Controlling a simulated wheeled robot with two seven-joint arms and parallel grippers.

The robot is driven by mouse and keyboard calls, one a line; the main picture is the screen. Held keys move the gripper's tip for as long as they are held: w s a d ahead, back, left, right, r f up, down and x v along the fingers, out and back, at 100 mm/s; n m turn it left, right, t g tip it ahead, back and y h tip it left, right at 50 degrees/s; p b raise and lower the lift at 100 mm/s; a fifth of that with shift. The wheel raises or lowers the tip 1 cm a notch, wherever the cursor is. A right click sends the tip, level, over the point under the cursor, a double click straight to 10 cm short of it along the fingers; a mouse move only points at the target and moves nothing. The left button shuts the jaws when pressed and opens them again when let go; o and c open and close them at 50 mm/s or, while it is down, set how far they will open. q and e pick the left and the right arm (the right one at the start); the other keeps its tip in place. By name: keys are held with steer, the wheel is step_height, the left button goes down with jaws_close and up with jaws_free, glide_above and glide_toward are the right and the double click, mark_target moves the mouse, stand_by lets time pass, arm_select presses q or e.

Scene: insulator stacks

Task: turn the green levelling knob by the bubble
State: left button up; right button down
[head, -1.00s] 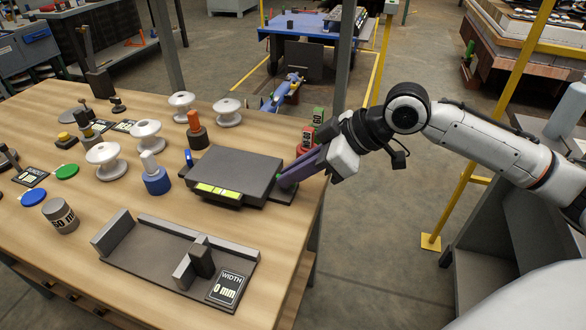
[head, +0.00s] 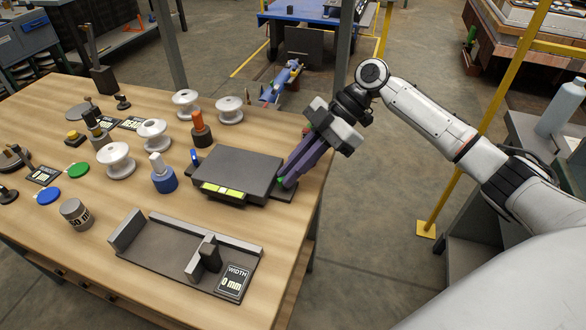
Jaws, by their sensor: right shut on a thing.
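The green levelling knob (head: 281,180) shows only as a small green patch at the right side of a dark flat device (head: 240,168). The yellow-green bubble level (head: 222,191) is on the device's front edge. My right gripper (head: 286,179) reaches in from the upper right, its purple fingers slanting down to the knob. It is shut on the knob, and the fingers hide most of it. My left gripper is not in view.
A dark width gauge (head: 170,250) with a "0 mm" display (head: 233,282) lies in front. White insulators (head: 116,160), a blue-based post (head: 163,178) and an orange-topped post (head: 200,130) stand to the left. The table's right edge is close to the device.

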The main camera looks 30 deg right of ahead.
steer(key=shift+w+n+g, duration=0.1)
steer(key=shift+n+g, duration=0.2)
steer(key=shift+n, duration=0.1)
stand_by(0.3)
steer(key=c, duration=1.8)
jaws_free()
steer(key=shift+c, duration=0.2)
steer(key=shift+r, duration=0.1)
steer(key=p+v, duration=0.3)
steer(key=v, duration=0.5)
